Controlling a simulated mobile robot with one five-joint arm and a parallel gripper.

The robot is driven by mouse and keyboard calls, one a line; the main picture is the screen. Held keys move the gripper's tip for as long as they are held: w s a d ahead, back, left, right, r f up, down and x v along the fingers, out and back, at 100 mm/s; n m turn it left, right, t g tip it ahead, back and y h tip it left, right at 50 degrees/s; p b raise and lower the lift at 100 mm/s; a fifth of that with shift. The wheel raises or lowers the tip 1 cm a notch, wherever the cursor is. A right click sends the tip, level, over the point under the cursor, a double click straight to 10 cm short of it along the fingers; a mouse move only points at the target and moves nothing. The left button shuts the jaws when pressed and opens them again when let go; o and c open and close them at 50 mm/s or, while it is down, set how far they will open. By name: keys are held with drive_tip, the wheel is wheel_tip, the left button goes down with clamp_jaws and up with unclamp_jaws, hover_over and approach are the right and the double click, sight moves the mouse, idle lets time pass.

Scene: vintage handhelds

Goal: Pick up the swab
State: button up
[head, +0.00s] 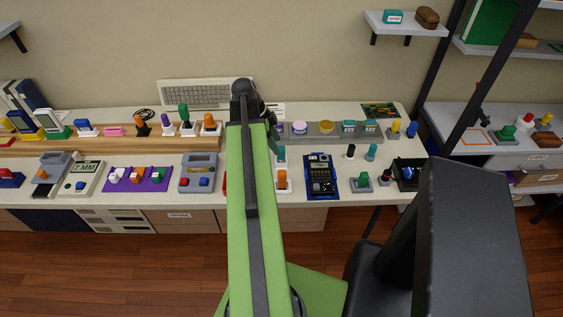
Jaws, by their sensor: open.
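I cannot tell for certain which of the small things on the long white bench (330,197) is the swab. My green arm reaches over the bench. Only a small dark part of my gripper (271,118) shows beside the arm's black wrist, near the back row. Its fingertips are mostly hidden, and I see nothing held. The arm hides the bench strip below it.
A calculator-like handheld (321,177) lies on a blue mat right of my arm. A purple mat (150,180) and grey devices lie to the left. A beige keyboard (205,93) leans at the wall. A shelf rack (490,150) stands at right. Wooden floor is free in front.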

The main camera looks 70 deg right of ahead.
sight(281, 148)
drive_tip(key=b+x, duration=0.5)
drive_tip(key=shift+s+f, duration=0.1)
drive_tip(key=shift+f, duration=0.05)
drive_tip(key=shift+r, duration=0.2)
clamp_jaws()
